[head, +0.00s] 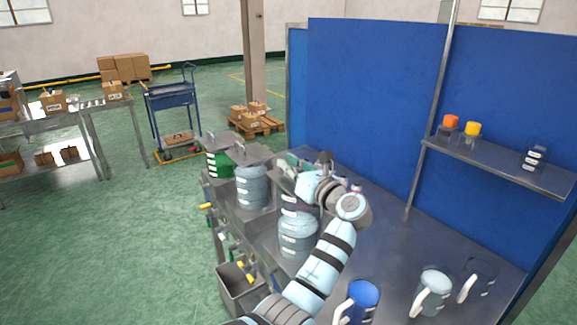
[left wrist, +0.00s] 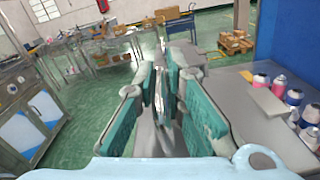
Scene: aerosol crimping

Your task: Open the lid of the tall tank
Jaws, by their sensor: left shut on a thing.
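Three tanks with flat grey lids stand in a row on the grey bench in the head view: a green one (head: 219,164), a light blue one (head: 252,188), and a clear bluish one (head: 298,236) nearest to me. My left gripper (head: 291,165) is over the top of the nearest tank, with my wrist and forearm covering part of it. In the left wrist view the teal-padded fingers (left wrist: 165,92) are shut on a thin grey part between them, probably a lid handle. The lid under the gripper is mostly hidden, and I cannot tell whether it is raised. My right gripper is not in view.
Mugs, including a blue one (head: 362,298) and a pale blue one (head: 433,287), stand at the bench's front right. Small coloured bottles (left wrist: 262,82) stand right of the gripper. A shelf (head: 500,166) holds orange- and yellow-capped items. A grey bin (head: 240,288) hangs at the bench's left side.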

